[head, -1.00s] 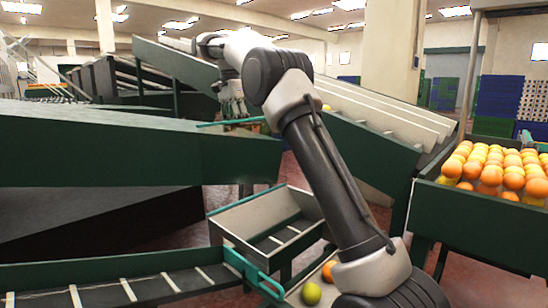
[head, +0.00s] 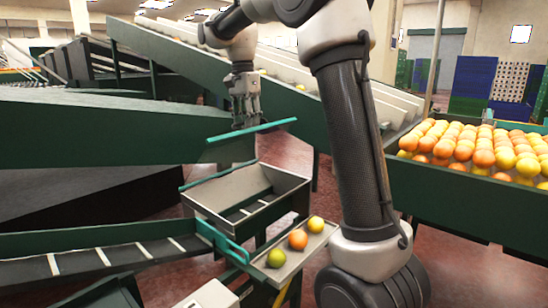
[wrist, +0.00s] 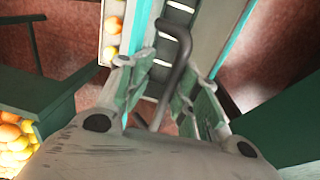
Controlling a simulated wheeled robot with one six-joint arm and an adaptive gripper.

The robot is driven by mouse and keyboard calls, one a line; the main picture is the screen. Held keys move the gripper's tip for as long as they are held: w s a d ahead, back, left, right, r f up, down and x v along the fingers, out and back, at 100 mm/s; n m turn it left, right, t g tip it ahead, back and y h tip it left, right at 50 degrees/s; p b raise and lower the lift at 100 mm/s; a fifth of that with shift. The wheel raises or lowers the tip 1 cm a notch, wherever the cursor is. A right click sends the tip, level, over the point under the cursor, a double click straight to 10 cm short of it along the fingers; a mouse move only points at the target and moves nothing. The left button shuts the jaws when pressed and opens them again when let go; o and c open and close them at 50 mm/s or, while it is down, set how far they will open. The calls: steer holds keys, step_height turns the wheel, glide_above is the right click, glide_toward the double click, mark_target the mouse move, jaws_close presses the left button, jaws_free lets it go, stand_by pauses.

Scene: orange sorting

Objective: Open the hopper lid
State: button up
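My gripper (head: 243,122) points down at the end of my raised arm in the head view. Its fingers stand apart. A thin teal-edged panel (head: 275,126), seen nearly edge-on, is at its fingertips; I cannot tell whether they touch. Below is the grey, open-topped hopper (head: 276,204) with its slatted floor showing. In the wrist view, a dark curved handle (wrist: 180,46) runs between the spread fingers (wrist: 168,85), with gaps visible beside it. No separate closed lid shows over the hopper.
A small tray (head: 312,243) right of the hopper holds a green, an orange and a yellow fruit. A slatted conveyor (head: 75,262) is at left. A green crate (head: 450,205) heaped with oranges stands at right. Large inclined conveyors fill the back.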

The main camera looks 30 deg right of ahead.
steer(key=s+d+f, duration=0.2)
steer(key=s+f, duration=0.5)
steer(key=f, duration=0.1)
steer(key=shift+d, duration=0.3)
step_height(320, 180, up, 9)
steer(key=d+t+y, duration=0.1)
steer(key=d+t, duration=0.1)
steer(key=t, duration=0.1)
steer(key=s+x, duration=0.1)
steer(key=x, duration=0.6)
steer(key=shift+w, duration=0.3)
steer(key=shift+a, duration=0.1)
jaws_close()
